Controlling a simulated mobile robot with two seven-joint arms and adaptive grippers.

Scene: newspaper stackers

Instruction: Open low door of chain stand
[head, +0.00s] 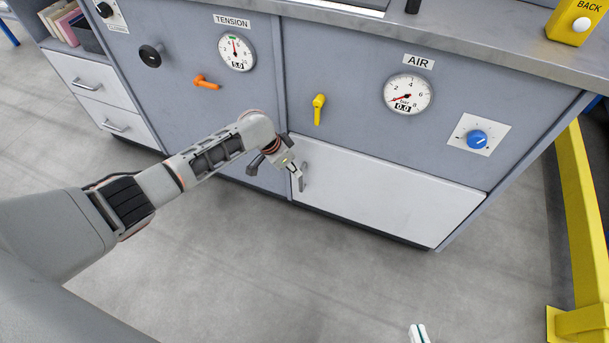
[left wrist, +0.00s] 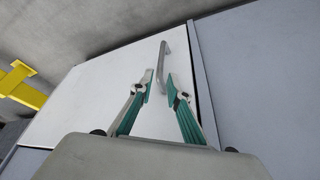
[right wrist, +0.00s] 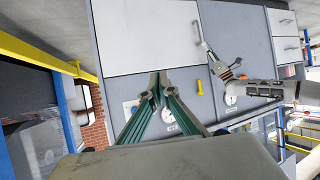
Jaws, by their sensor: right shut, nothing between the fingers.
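The low door (head: 385,190) is a white panel at the bottom of the grey stand, with a metal bar handle (head: 303,178) near its left edge. It looks shut or nearly so; a thin dark gap shows along its handle-side edge in the left wrist view (left wrist: 110,75). My left gripper (head: 297,178) is at the handle. In the left wrist view its fingers (left wrist: 160,80) are apart, with the lower end of the handle (left wrist: 164,62) at or just beyond the tips; contact cannot be told. My right gripper (right wrist: 158,77) is shut and empty, away from the door.
Above the door are a yellow lever (head: 318,108), an air gauge (head: 407,94) and a blue knob (head: 476,139). An orange lever (head: 206,82) and white drawers (head: 100,95) are left. A yellow rail (head: 580,210) stands right. The floor before the door is clear.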

